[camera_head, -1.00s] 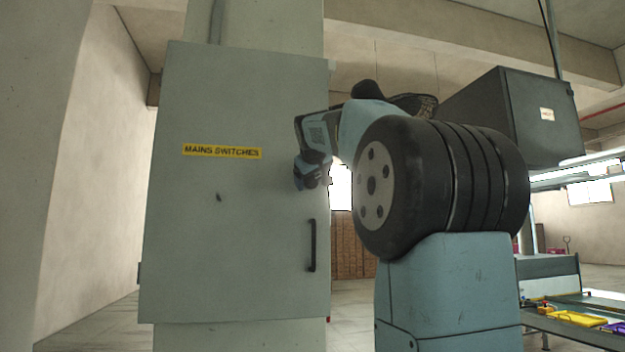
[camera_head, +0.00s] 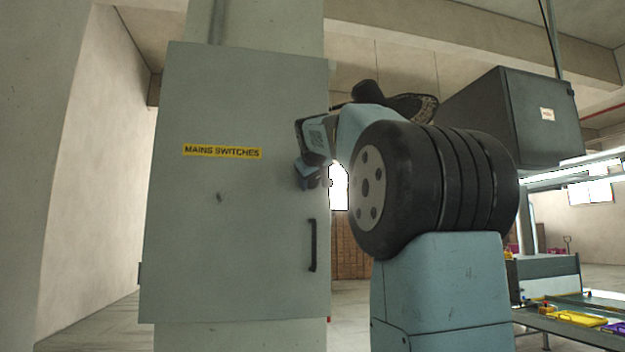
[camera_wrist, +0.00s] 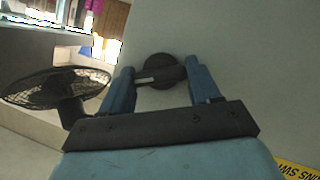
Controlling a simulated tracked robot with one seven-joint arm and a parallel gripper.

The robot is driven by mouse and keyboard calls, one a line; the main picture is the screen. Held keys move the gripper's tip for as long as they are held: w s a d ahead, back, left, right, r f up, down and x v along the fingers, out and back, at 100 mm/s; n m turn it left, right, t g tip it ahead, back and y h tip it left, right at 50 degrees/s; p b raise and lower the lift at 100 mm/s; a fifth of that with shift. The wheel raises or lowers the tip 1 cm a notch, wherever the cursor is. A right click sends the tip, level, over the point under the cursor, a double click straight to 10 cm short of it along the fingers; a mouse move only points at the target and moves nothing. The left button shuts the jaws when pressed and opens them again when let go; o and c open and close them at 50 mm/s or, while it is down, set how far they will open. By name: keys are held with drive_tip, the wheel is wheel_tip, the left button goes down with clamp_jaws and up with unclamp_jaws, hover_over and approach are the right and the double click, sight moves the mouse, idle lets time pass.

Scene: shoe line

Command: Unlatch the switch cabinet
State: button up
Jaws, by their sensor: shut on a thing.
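The switch cabinet (camera_head: 235,235) is a grey-green box with a closed door and a yellow "MAINS SWITCHES" label (camera_head: 222,152). A black bar handle (camera_head: 312,245) is at the door's lower right. In the wrist view a round dark latch knob (camera_wrist: 160,70) with a pale mark on its grip stands on the door. My gripper (camera_wrist: 161,75) has its two blue fingers on either side of the knob's grip, shut on it. In the head view my gripper (camera_head: 308,176) is at the door's right edge, and the knob is hidden behind it.
A dark box (camera_head: 540,115) and a lit workbench (camera_head: 560,312) with yellow and purple items are at the right. A black fan (camera_wrist: 55,88) shows left in the wrist view. Floor left of the cabinet looks clear.

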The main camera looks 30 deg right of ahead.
drive_tip(key=shift+c, duration=0.5)
drive_tip(key=shift+d+m+y, duration=0.1)
drive_tip(key=shift+m+y, duration=1.4)
drive_tip(key=shift+m, duration=0.4)
drive_tip(key=o, duration=1.1)
drive_tip(key=shift+c, duration=0.2)
drive_tip(key=shift+s, duration=0.1)
drive_tip(key=v, duration=1.3)
drive_tip(key=shift+s, duration=0.3)
